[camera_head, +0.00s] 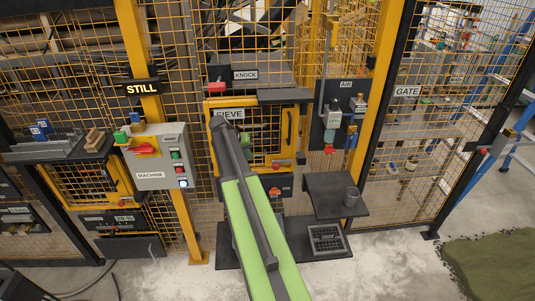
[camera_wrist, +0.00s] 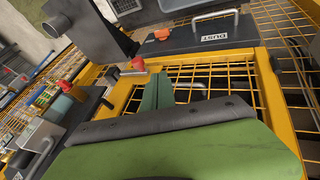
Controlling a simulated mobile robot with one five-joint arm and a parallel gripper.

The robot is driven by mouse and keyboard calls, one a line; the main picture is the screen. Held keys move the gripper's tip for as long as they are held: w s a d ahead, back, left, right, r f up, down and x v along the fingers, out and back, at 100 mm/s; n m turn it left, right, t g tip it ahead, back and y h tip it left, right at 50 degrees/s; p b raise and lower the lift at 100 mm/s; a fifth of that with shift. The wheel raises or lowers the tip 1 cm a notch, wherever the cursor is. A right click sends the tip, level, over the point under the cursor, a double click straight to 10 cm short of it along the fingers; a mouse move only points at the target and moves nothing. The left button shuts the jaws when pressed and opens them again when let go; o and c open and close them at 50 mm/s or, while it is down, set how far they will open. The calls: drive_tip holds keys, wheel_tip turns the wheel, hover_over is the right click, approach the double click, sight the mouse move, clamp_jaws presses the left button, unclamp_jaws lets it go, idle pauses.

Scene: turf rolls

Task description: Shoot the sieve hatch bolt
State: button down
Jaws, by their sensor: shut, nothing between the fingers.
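The sieve hatch (camera_head: 289,125) is a yellow-framed mesh door under the SIEVE label (camera_head: 229,114). It looks closed against its frame. A small bolt with a red knob (camera_head: 276,163) sits at its lower right in the head view. In the wrist view, a red knob on a metal bolt (camera_wrist: 137,63) lies by the corner of the yellow frame. I cannot tell how far the bolt is across. My gripper (camera_wrist: 158,90) is shut and empty, close in front of the mesh, with its tips just beside and below the knob in the wrist view. My arm hides part of the hatch.
A DUST panel (camera_wrist: 215,40) with a handle and an orange catch lies beyond the frame in the wrist view. The MACHINE control box (camera_head: 162,155) stands left of the hatch. Turf (camera_head: 492,268) lies on the floor.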

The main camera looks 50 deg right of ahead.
drive_tip(key=shift+d+r, duration=0.2)
drive_tip(key=shift+d, duration=0.35)
drive_tip(key=s+d+f+b, duration=0.2)
drive_tip(key=d+f+b, duration=0.6)
drive_tip(key=f+b, duration=0.1)
drive_tip(key=shift+s+f+b, duration=0.25)
drive_tip(key=shift+s+b, duration=0.05)
drive_tip(key=shift+b, duration=0.05)
drive_tip(key=shift+s+d, duration=0.1)
drive_tip(key=shift+d, duration=0.1)
